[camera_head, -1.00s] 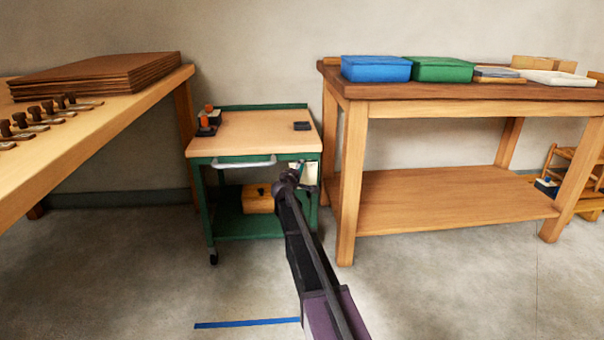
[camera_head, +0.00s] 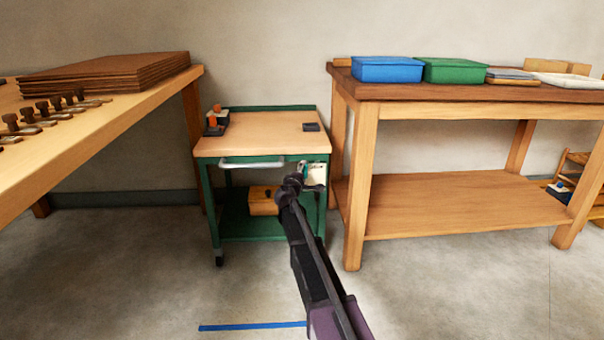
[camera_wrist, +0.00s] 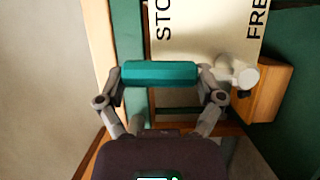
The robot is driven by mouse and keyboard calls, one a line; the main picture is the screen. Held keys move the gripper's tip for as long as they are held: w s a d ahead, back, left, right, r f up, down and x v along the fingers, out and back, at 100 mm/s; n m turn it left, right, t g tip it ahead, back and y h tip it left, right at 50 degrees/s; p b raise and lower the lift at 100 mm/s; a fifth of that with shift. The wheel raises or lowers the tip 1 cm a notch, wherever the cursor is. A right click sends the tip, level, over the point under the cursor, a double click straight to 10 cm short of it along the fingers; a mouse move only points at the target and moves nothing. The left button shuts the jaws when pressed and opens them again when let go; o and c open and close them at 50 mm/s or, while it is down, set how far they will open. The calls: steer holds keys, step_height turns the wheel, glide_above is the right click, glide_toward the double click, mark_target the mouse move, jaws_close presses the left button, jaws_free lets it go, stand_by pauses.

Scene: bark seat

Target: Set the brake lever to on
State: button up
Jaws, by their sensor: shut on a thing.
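The brake lever shows in the wrist view as a teal cylindrical handle (camera_wrist: 160,73) with a pale round pivot (camera_wrist: 240,75) to its right. My gripper (camera_wrist: 161,76) is shut on the handle, one finger at each end. The pale label plate (camera_wrist: 205,35) behind it carries black letters, "STO" at the left and "FRE" at the right, both cut off by the picture edge. In the head view the plate (camera_head: 316,173) is on the front right of the green cart (camera_head: 240,161), and my gripper (camera_head: 294,181) covers most of the lever.
A drawer handle (camera_head: 252,164) is left of my gripper, and a wooden box (camera_head: 263,203) sits on the cart's lower shelf. A wooden workbench (camera_head: 450,200) stands close on the right, another table (camera_head: 110,110) on the left. Blue tape (camera_head: 252,326) marks open floor.

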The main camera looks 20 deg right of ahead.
steer(key=o, duration=1)
steer(key=shift+o, duration=0.2)
steer(key=shift+a, duration=0.1)
steer(key=v, duration=1.2)
